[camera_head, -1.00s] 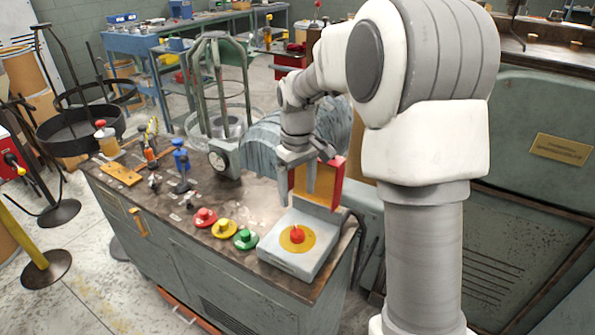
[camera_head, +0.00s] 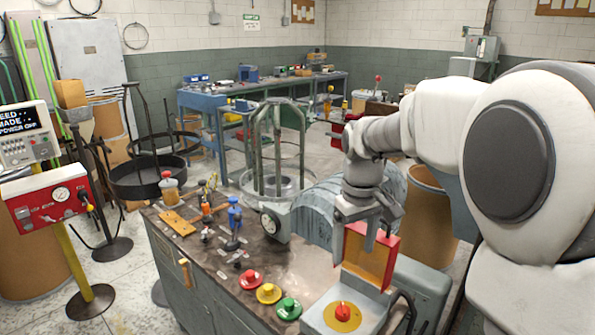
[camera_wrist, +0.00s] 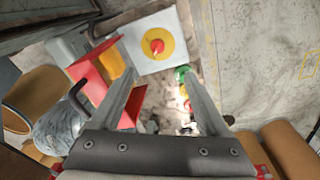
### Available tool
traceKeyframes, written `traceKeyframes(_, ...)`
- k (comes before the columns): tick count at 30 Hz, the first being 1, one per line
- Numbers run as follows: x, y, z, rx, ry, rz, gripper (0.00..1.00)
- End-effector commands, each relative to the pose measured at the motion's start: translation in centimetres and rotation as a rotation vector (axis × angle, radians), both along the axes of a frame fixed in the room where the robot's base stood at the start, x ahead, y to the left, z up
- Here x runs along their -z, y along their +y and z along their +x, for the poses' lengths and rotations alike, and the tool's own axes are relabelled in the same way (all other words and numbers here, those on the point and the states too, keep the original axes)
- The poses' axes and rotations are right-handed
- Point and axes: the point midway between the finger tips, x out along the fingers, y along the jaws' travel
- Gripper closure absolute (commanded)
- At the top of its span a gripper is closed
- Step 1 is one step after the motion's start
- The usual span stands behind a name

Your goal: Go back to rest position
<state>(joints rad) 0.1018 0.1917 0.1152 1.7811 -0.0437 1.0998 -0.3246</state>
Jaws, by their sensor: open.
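My gripper (camera_head: 354,232) is open and empty above the right end of the workbench, close to a red box with a yellow inner face (camera_head: 369,252). In the wrist view its two fingers (camera_wrist: 170,98) are spread apart with nothing between them but the bench beyond. A white box with a red button on a yellow disc (camera_head: 342,313) lies below the gripper; the red button also shows in the wrist view (camera_wrist: 157,46). My arm reaches in from the right in the head view.
Red (camera_head: 250,279), yellow (camera_head: 268,293) and green (camera_head: 288,308) buttons stand on the bench top. A ribbed grey drum (camera_head: 318,205) lies behind them. A red control panel (camera_head: 50,197) stands at the left. Open floor lies left of the bench.

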Motion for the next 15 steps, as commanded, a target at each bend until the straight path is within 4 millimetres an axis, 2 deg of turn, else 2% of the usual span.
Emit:
traceKeyframes(1,-1.6,0.1,-1.3,0.017,-0.029,-0.004,0.21)
traceKeyframes(6,-4.6,0.2,-5.6,0.082,-0.110,-0.005,0.21)
traceKeyframes(15,-7.5,0.3,-13.3,0.199,-0.252,0.025,0.21)
